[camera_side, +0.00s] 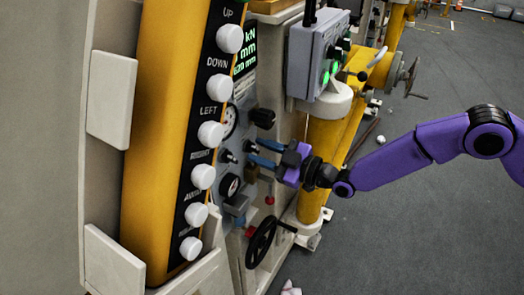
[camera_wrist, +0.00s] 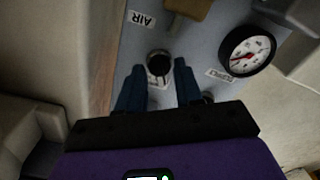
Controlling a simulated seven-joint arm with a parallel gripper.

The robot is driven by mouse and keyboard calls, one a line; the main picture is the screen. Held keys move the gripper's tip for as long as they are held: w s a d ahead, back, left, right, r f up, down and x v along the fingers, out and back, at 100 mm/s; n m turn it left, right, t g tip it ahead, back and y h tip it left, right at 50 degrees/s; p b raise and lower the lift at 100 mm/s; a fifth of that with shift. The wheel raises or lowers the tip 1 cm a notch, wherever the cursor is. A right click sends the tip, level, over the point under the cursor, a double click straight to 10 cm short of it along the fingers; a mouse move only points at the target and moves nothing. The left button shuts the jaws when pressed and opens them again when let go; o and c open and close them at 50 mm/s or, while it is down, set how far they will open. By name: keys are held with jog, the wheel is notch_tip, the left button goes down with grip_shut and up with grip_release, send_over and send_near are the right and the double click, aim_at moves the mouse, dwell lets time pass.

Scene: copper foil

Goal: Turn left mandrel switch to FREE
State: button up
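A small black switch knob (camera_wrist: 158,62) with a white label stands on the grey panel in the wrist view. The label is partly hidden, and I cannot read it or tell the switch's setting. My gripper (camera_side: 256,151) reaches the panel from the right in the side view. Its two blue fingers are apart, one on each side of the knob in the wrist view, with gaps showing, so it is not clamped. In the side view, small black knobs (camera_side: 228,156) sit near the fingertips; which one is the left mandrel switch I cannot tell.
A round gauge (camera_wrist: 247,50), an AIR label (camera_wrist: 145,18) and a brown knob (camera_wrist: 188,9) are close by. A black handwheel (camera_side: 261,243) sits below, a control box (camera_side: 312,62) above. The yellow beam with white buttons (camera_side: 211,134) stands left. Open floor lies right.

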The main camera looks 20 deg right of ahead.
jog(key=shift+w+a, duration=0.15)
jog(key=shift+w, duration=0.05)
grip_shut()
